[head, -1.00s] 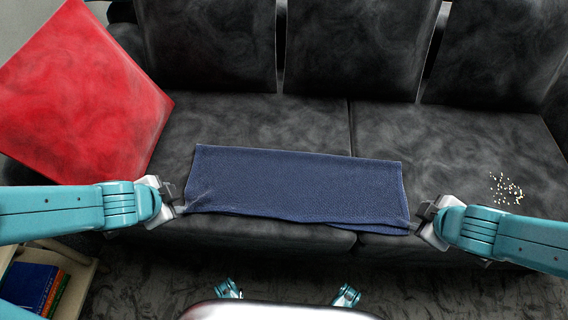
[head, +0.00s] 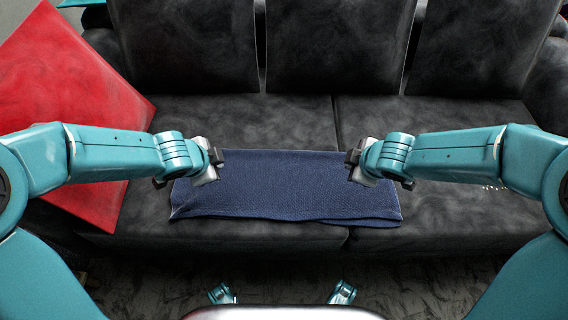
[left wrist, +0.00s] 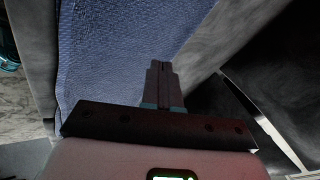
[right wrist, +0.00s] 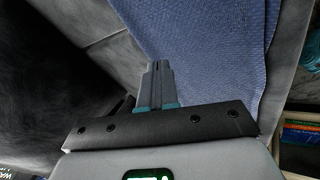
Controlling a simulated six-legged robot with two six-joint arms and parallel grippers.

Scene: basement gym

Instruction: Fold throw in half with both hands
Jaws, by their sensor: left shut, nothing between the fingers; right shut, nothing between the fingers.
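The blue throw (head: 285,190) lies as a wide, flat, folded strip on the front of the sofa seat. Its front edge is layered and slightly uneven at the lower right. My left gripper (head: 218,160) is over the throw's left part and my right gripper (head: 352,162) over its right part, both near the back edge. The left wrist view shows the left fingers (left wrist: 162,75) closed together with the throw (left wrist: 120,45) beyond. The right wrist view shows the right fingers (right wrist: 157,75) closed and empty, with the throw (right wrist: 200,50) beyond.
The throw rests on a black sofa (head: 240,115) with upright back cushions. A red cushion (head: 60,100) leans at the left. The seat behind the throw is clear.

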